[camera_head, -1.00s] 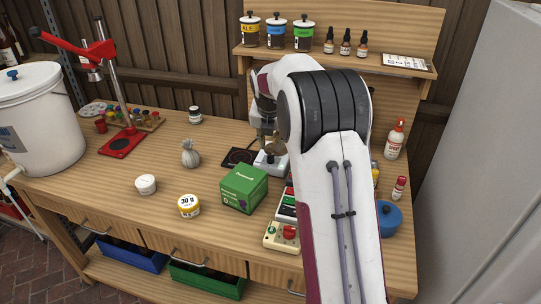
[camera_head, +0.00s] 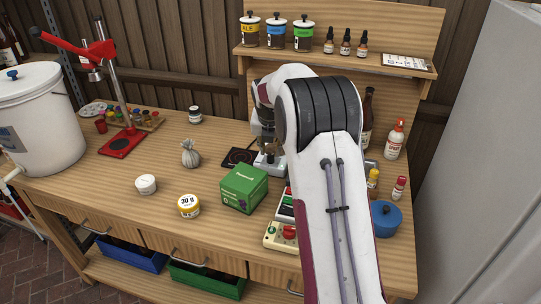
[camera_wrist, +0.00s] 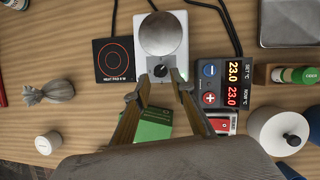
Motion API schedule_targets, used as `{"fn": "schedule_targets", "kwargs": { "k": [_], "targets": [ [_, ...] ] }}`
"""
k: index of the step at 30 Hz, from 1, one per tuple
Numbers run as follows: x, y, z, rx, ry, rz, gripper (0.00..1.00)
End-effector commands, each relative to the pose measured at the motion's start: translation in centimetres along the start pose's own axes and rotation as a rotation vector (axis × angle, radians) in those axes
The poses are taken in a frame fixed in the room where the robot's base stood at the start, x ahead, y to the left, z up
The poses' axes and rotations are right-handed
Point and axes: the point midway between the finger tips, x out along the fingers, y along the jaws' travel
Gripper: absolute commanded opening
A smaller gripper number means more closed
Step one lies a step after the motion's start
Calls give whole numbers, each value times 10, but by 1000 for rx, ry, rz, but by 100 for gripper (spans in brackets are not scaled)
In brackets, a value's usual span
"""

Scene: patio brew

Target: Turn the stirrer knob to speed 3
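My gripper (camera_wrist: 161,80) is open, with one fingertip on each side of the knob in the picture. I cannot tell whether the fingers touch it or how high they are above it. In the head view the stirrer (camera_head: 269,163) shows only partly beside my arm, and the knob is hidden.
A black heat pad (camera_wrist: 114,60) lies left of the stirrer. A temperature controller (camera_wrist: 222,84) with red digits stands close on its right. A green box (camera_head: 243,188) is on the near side.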

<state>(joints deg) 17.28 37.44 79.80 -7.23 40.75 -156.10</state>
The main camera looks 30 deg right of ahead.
Motion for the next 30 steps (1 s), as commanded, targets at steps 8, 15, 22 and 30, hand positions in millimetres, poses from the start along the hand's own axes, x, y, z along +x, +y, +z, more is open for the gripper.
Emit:
{"fn": "schedule_targets", "kwargs": {
  "k": [8, 15, 22, 30],
  "targets": [
    [30, 0, -1, 0, 2, -1, 24],
    [41, 0, 0, 1, 1, 0, 24],
    [42, 0, 0, 1, 0, 0, 24],
    [42, 0, 0, 1, 1, 0, 0]
  ]
}}
